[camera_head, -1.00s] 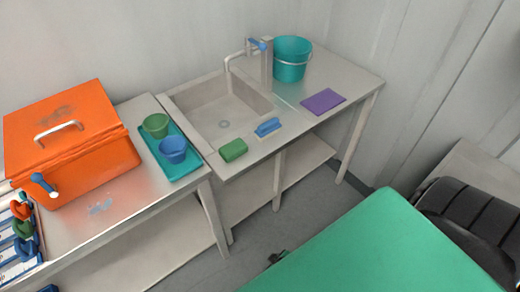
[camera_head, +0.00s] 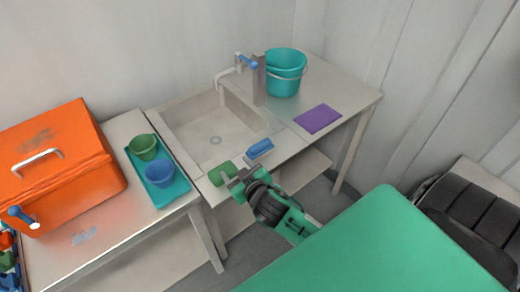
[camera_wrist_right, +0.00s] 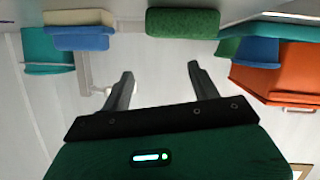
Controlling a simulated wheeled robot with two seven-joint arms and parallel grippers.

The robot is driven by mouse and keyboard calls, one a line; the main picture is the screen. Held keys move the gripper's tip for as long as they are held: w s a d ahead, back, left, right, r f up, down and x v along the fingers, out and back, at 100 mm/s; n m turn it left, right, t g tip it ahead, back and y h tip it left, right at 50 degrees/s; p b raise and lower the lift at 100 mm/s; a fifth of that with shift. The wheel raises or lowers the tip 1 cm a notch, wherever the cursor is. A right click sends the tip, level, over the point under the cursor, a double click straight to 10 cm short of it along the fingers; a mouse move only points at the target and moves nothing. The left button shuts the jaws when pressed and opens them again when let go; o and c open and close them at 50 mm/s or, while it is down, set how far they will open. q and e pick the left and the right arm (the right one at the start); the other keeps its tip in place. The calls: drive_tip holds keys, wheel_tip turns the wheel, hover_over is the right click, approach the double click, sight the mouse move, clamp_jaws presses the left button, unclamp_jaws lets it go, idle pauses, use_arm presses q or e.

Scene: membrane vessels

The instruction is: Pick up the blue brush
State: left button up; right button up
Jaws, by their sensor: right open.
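The blue brush (camera_head: 260,148) with a pale bristle side lies on the front rim of the sink, right of a green sponge (camera_head: 221,174). My right gripper (camera_head: 238,182) is close to the sponge at the sink's front edge, to the lower left of the brush and apart from it. In the right wrist view the jaws (camera_wrist_right: 160,70) are open with nothing between them. There the brush (camera_wrist_right: 80,42) shows at the upper left and the sponge (camera_wrist_right: 183,22) at the top middle. My left gripper is not in view.
A tap (camera_head: 222,77) and a teal bucket (camera_head: 285,72) stand behind the brush. A purple cloth (camera_head: 318,118) lies to its right. A teal tray (camera_head: 171,192) with a green cup (camera_head: 143,147) and a blue cup (camera_head: 160,173) is left of the sink, beside an orange box (camera_head: 70,165).

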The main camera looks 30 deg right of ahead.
drive_tip(key=w+a+r+n+t+y, duration=0.2)
drive_tip(key=w+a+r+n+y, duration=0.1)
drive_tip(key=r, duration=0.2)
drive_tip(key=w+a+r+n+t+y, duration=0.2)
drive_tip(key=w+r+t+y, duration=0.1)
drive_tip(key=r, duration=0.3)
drive_tip(key=a+r+n+g+y, duration=0.2)
drive_tip(key=a+r+n+y, duration=0.25)
drive_tip(key=n+y, duration=0.2)
drive_tip(key=n+g+h, duration=0.5)
drive_tip(key=g+h, duration=0.7)
drive_tip(key=g, duration=0.5)
hover_over(260, 144)
wheel_tip(260, 144, down, 7)
drive_tip(key=f+p, duration=0.1)
drive_tip(key=f, duration=0.4)
drive_tip(key=f+p, duration=0.1)
drive_tip(key=f, duration=0.2)
drive_tip(key=shift+d+p, duration=0.25)
drive_tip(key=shift+p, duration=0.1)
drive_tip(key=shift+a+f+p, duration=0.1)
drive_tip(key=shift+f+p, duration=0.35)
drive_tip(key=shift+f, duration=0.05)
wheel_tip(260, 144, down, 4)
drive_tip(key=shift+a+r+p, duration=0.15)
drive_tip(key=shift+r+p, duration=0.1)
drive_tip(key=shift+p, duration=0.6)
drive_tip(key=shift+f, duration=0.5)
drive_tip(key=c, duration=1.1)
